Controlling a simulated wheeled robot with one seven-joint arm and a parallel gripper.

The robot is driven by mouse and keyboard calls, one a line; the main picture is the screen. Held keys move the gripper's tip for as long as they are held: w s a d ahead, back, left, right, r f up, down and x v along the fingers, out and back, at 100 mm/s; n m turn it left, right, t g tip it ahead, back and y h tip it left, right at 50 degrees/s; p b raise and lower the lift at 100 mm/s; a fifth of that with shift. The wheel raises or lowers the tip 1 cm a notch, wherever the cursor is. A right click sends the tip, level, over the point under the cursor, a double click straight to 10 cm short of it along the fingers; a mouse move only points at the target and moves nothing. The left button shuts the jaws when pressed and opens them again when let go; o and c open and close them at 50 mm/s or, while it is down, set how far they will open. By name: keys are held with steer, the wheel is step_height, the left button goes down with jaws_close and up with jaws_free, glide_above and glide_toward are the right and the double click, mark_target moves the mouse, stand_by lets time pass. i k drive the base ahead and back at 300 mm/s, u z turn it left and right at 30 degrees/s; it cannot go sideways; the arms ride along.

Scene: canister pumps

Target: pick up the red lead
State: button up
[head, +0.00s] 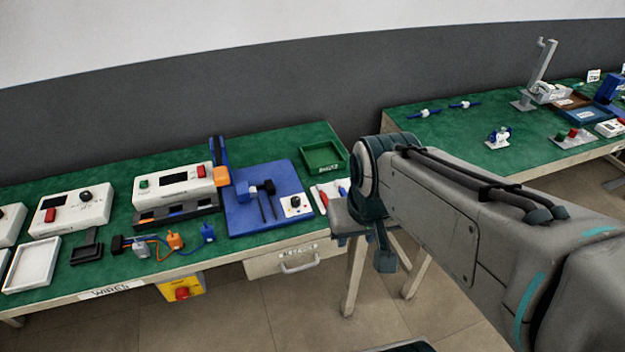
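A slim red piece (323,197), which looks like the red lead, lies on a small white patch at the right end of the near green-topped bench (110,170). A similar blue piece (343,187) lies just to its right, close to my arm. Both are small, so their ends and any cable cannot be made out. My arm (450,210) reaches in from the right, and its joint stands in front of the bench's right end. My gripper's fingers cannot be seen, and nothing shows in their hold.
White instruments (75,208) and orange and blue plugs (175,240) fill the left. A drawer (290,261) is below. A second bench (450,130) stands right.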

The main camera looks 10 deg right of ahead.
mark_target(324, 198)
steer(key=k, duration=0.25)
steer(key=u, duration=1.5)
steer(key=i, duration=1.05)
steer(key=z, duration=2.45)
